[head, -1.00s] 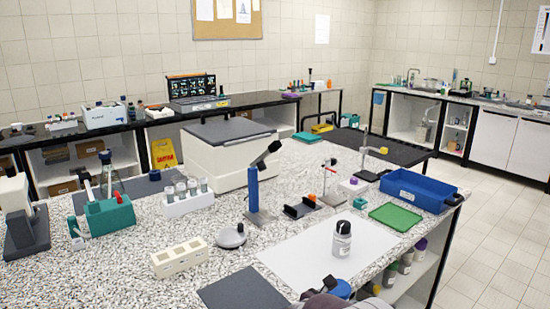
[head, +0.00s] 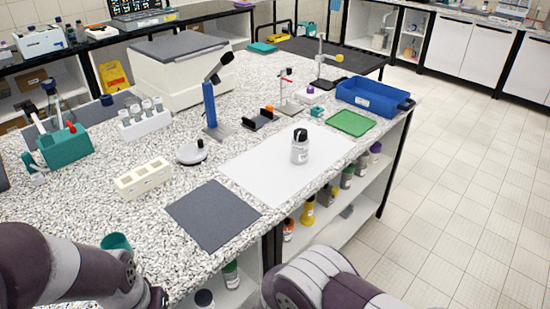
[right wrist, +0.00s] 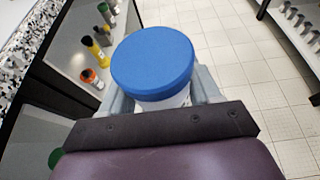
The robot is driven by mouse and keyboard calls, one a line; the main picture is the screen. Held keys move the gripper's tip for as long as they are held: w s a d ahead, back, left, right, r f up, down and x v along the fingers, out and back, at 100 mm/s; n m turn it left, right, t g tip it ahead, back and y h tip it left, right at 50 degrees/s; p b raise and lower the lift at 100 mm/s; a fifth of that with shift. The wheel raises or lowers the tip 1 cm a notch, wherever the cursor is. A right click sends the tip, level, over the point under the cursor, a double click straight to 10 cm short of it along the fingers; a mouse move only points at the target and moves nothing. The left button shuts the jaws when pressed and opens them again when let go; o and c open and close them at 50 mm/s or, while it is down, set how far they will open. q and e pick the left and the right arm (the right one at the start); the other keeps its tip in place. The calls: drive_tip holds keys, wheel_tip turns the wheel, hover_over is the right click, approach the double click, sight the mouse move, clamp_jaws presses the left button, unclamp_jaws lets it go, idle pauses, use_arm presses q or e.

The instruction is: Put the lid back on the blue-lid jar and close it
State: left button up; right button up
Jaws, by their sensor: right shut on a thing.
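In the right wrist view, my right gripper (right wrist: 152,95) is shut on a jar with a wide blue lid (right wrist: 153,60). A strip of the whitish jar body (right wrist: 168,101) shows below the lid, between the fingers. The lid covers the top; I cannot tell whether it is tight. The jar is held off the table, over the floor beside the bench. In the head view my right arm shows at the bottom, but its gripper and the jar are out of frame. My left arm shows at the lower left; its fingers are not visible.
A black-capped bottle (head: 300,150) stands on a white sheet (head: 250,170). A dark grey mat (head: 212,215) lies at the bench's near edge, its surface clear. A teal cup-like thing (head: 117,242) is beside my left arm. Several jars stand on the shelf below.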

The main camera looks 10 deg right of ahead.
drive_tip(key=w+a+f+n+t+y, duration=0.1)
drive_tip(key=a+n+t+y, duration=0.4)
drive_tip(key=a, duration=0.9)
drive_tip(key=w+n+y, duration=0.1)
drive_tip(key=n+y, duration=0.2)
drive_tip(key=shift+a+f, duration=0.4)
use_arm(q)
drive_tip(key=shift+o, duration=0.3)
use_arm(e)
clamp_jaws()
use_arm(q)
drive_tip(key=o, duration=0.5)
drive_tip(key=shift+w+d, duration=0.1)
drive_tip(key=shift+w, duration=0.05)
drive_tip(key=shift+o, duration=1.2)
drive_tip(key=w+d, duration=0.8)
drive_tip(key=shift+w+d+r+m+g, duration=0.25)
drive_tip(key=shift+w+r+m+g, duration=0.05)
drive_tip(key=shift+m, duration=0.1)
drive_tip(key=w+d, duration=0.4)
drive_tip(key=d, duration=0.9)
drive_tip(key=shift+w+d+f+g, duration=0.15)
drive_tip(key=shift+d+f+g, duration=0.25)
